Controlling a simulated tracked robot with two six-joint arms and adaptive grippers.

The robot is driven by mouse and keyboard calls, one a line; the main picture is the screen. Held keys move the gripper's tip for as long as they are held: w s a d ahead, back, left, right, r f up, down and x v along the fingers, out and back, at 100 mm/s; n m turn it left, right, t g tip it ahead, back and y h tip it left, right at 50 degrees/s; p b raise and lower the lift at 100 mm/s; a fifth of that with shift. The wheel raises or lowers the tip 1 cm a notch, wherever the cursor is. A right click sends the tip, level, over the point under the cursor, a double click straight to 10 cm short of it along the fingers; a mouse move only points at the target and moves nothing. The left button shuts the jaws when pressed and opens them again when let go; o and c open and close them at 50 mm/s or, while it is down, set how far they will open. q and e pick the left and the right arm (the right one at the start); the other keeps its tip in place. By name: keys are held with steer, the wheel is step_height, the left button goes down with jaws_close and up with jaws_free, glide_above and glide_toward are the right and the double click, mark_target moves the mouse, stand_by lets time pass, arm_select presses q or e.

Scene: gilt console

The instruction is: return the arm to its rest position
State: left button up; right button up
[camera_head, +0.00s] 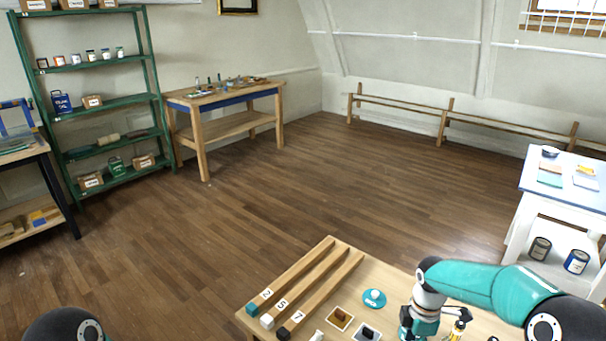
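My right arm reaches in from the right over the near wooden table (375,278), with its teal link bent down at the wrist. My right gripper (420,329) hangs low over the table at the bottom edge. Its fingertips are not clear, so I cannot tell whether it is open or holds anything. Of my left arm only a dark rounded part shows in the bottom left corner; my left gripper is out of view.
The near table bears several numbered wooden bars (305,285), a teal disc (374,298) with a pale knob, and small framed pieces (340,318). A white side table (530,200) stands right. Shelves (105,115) and a workbench (225,115) stand behind; the middle floor is clear.

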steer(key=s+a+f+m+y+b, duration=0.1)
steer(key=s+a+f+m+b, duration=0.1)
steer(key=s+a+f+m, duration=0.2)
steer(key=s+a+f+m+y+b, duration=0.1)
steer(key=s+a+f+m+b, duration=0.1)
steer(key=s+a+f+m, duration=0.3)
steer(key=s+a+f+m+t+y+b, duration=0.1)
steer(key=s+a+f+m+y+b, duration=0.1)
steer(key=s+f+m, duration=0.8)
steer(key=s+a+f+b, duration=0.1)
steer(key=s+a+f, duration=0.1)
steer(key=s+f, duration=0.2)
steer(key=shift+s+a+f, duration=0.25)
steer(key=shift+s+a, duration=0.1)
steer(key=shift+s, duration=0.15)
steer(key=shift+c, duration=0.9)
